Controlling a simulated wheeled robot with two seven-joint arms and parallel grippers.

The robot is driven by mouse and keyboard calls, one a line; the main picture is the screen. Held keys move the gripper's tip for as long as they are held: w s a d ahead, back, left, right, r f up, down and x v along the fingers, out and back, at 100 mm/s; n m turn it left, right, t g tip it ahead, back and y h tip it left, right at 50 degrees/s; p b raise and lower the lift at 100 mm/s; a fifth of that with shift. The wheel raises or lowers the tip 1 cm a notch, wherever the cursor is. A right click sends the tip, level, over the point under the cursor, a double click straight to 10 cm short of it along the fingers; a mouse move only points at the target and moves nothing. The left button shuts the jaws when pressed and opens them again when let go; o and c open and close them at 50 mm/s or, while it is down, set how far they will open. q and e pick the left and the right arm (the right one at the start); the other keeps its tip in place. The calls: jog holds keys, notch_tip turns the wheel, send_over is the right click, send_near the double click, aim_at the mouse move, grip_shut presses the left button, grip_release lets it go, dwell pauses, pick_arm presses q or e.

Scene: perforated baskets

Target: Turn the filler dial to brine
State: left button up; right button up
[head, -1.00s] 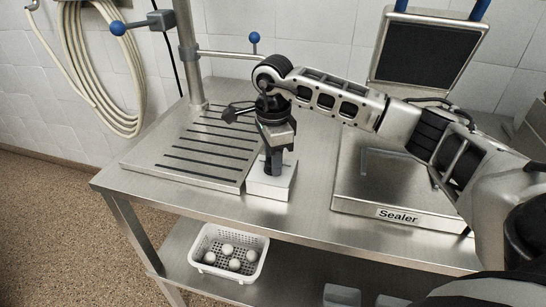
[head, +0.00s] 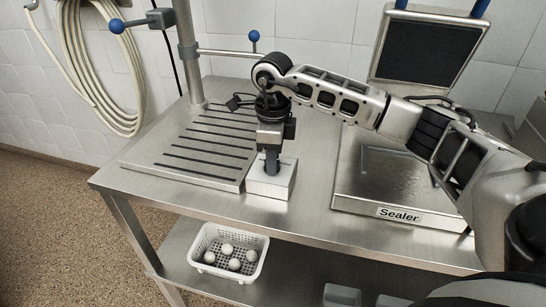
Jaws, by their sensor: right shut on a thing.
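The filler dial is hidden under my right gripper (head: 271,171), so I cannot read its setting. A small white-grey box (head: 270,188), which seems to carry the dial, stands on the steel table at the right edge of the slotted drain plate. My right gripper points straight down onto the top of this box, and its fingers are shut on the dial. My left gripper is not in view.
The slotted plate (head: 190,168) with a steel post (head: 186,55) and blue-knobbed levers is at the left. A sealer (head: 390,185) with a raised lid stands at the right. A white perforated basket (head: 229,256) with several pale balls sits on the lower shelf.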

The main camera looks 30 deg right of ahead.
jog(key=m, duration=0.5)
jog(key=shift+r+m, duration=0.1)
jog(key=shift+m, duration=0.2)
jog(key=m, duration=0.5)
jog(key=shift+a+m, duration=0.1)
jog(key=shift+m, duration=0.6)
jog(key=o, duration=1)
jog(key=shift+c, duration=0.2)
notch_tip(320, 180, up, 16)
